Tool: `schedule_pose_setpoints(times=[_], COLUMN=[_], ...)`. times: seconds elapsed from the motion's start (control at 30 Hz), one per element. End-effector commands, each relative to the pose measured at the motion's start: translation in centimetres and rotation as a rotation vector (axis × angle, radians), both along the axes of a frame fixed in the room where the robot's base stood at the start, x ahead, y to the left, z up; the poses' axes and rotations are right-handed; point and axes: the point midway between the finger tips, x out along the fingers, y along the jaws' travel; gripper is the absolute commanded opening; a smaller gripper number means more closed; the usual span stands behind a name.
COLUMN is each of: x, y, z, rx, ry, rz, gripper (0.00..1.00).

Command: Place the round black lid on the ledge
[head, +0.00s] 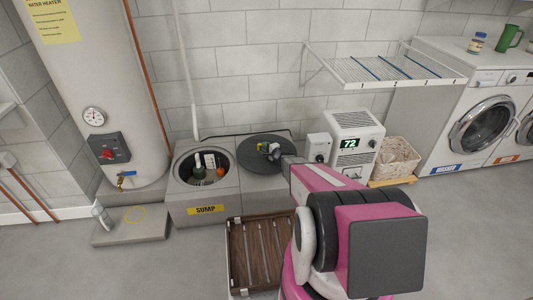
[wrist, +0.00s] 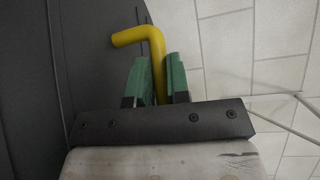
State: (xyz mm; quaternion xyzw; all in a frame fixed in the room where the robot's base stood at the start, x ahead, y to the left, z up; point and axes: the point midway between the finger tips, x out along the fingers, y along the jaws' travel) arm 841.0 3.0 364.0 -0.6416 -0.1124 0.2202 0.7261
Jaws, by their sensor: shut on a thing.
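The round black lid (head: 252,160) is over the grey ledge (head: 262,199), just right of the open sump pit (head: 206,166). I cannot tell whether it touches the ledge or hangs slightly above it. My gripper (head: 268,149) is at the lid's middle, reaching in from the right. In the wrist view my gripper (wrist: 160,78) has its green finger pads closed on the lid's bent yellow handle (wrist: 128,37). The lid's dark face (wrist: 50,60) fills the left of that view. My arm hides part of the ledge's right side.
The uncovered sump pit holds bottles. A heater showing 72 (head: 352,143) and a small grey box (head: 318,148) stand right of the lid. A wire shelf (head: 385,70) juts from the wall above. A wooden slatted crate (head: 234,262) is on the floor in front.

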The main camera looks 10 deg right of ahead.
Motion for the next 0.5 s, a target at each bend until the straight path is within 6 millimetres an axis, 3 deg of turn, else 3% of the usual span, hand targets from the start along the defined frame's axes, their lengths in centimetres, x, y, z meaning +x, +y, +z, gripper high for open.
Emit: schedule_pose_setpoints(times=[0.17, 0.5], x=[0.2, 0.2], y=[-0.3, -0.3], z=[-0.6, -4.2], rx=[0.001, 0.002], ry=[-0.001, -0.001], rz=[0.002, 0.002], gripper=[0.0, 0.0])
